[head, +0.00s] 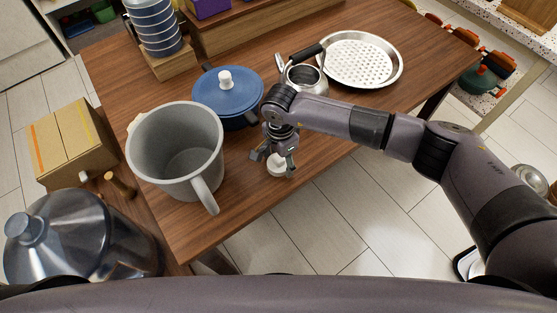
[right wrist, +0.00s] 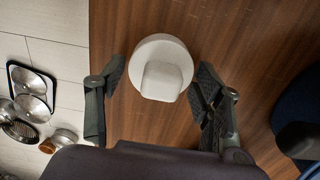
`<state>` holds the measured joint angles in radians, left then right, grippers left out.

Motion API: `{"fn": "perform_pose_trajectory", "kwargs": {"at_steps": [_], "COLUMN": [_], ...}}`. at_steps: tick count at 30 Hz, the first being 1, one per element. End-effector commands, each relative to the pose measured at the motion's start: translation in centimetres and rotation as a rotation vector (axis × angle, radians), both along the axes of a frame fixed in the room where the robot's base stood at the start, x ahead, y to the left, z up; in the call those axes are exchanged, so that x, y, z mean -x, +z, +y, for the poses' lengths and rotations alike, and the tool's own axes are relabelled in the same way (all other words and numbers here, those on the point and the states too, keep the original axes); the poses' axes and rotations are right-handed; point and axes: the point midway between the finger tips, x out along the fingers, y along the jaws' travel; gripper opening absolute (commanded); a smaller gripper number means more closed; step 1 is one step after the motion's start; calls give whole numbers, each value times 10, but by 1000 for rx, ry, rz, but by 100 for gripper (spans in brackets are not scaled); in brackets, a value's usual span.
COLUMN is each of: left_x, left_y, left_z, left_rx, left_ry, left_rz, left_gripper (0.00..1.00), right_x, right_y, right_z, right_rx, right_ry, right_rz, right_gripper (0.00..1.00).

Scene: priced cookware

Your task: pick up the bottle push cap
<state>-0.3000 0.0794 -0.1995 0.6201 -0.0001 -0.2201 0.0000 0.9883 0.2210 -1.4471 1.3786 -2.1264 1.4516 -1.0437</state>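The bottle push cap (right wrist: 161,66) is a small white round piece with a raised block on it. It lies on the wooden table (head: 215,243) near its front edge, and shows in the head view (head: 277,166) partly covered by my right gripper. My right gripper (head: 273,160) points down over the cap. In the right wrist view the fingers of the right gripper (right wrist: 160,88) are apart, one on each side of the cap, with a gap on both sides. My left gripper is not in view.
A large grey mug (head: 148,150) stands left of my right gripper. A blue lidded pot (head: 228,92) and a metal kettle (head: 306,80) stand behind it. A perforated round tray (head: 360,58) lies at the back right. The table's front edge is close.

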Motion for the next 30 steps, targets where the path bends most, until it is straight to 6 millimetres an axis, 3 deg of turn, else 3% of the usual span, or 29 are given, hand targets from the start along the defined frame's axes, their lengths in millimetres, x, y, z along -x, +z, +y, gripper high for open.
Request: {"fn": "perform_pose_trajectory", "kwargs": {"at_steps": [10, 20, 26, 30], "left_x": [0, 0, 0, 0], "left_y": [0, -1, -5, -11], "left_z": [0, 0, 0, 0], "left_rx": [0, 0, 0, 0], "left_ry": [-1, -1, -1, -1], "left_rz": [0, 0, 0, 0], "left_gripper": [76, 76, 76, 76], "right_x": [0, -1, -1, -2], "right_y": [0, 3, 24, 54], "right_z": [0, 0, 0, 0], "right_rx": [0, -1, -2, -2], "right_ry": [0, -1, 1, 1], "right_rz": [0, -1, -4, -7], "right_gripper": [36, 35, 35, 35]}}
